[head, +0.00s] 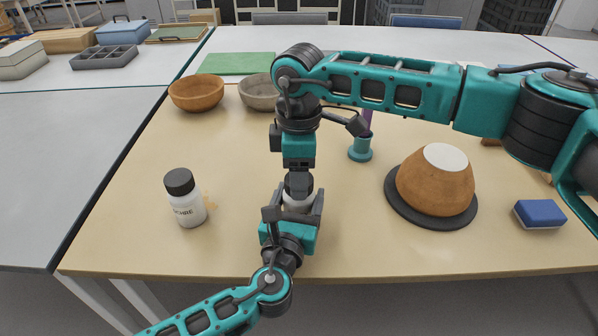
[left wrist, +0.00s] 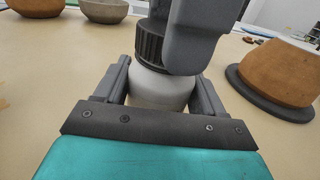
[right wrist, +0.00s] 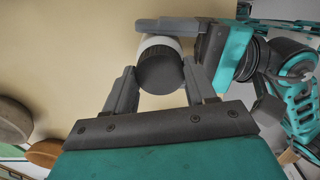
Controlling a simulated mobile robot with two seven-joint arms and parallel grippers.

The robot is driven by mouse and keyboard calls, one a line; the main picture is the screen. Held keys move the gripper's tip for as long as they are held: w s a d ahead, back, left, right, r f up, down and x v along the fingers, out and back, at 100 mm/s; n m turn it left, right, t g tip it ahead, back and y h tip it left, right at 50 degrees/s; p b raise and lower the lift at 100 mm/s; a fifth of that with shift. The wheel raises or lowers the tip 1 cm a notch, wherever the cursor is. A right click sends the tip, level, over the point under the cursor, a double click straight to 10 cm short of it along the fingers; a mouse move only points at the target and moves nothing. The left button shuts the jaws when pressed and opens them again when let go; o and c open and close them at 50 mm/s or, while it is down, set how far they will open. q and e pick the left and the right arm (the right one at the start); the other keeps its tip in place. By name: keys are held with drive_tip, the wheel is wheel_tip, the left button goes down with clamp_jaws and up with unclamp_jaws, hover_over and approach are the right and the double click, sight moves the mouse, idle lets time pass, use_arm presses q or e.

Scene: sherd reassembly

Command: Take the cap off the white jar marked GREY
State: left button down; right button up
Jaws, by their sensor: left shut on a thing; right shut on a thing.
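A white jar (head: 296,203) with a dark ribbed cap (head: 298,182) stands at the front middle of the table. My left gripper (head: 292,212) is shut on the white jar body; the jar also shows between its fingers in the left wrist view (left wrist: 160,90). My right gripper (head: 299,176) comes down from above and is shut on the dark cap, which shows between its fingers in the right wrist view (right wrist: 160,74). The cap appears to sit on the jar. The jar's label is hidden, so I cannot read its marking.
Another white jar (head: 187,210) with a dark cap and a partly readable label stands to the left. A brown pot piece (head: 436,185) rests on a dark disc (head: 398,208) at right, near a blue block (head: 540,213). Bowls (head: 196,93) stand at the back left.

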drive_tip(key=c, duration=0.4)
drive_tip(key=n, duration=1.5)
drive_tip(key=shift+r, duration=0.1)
drive_tip(key=n, duration=1.4)
drive_tip(key=shift+n, duration=0.3)
drive_tip(key=n, duration=1.2)
drive_tip(key=shift+n, duration=0.3)
drive_tip(key=n, duration=1.1)
drive_tip(key=shift+n, duration=0.4)
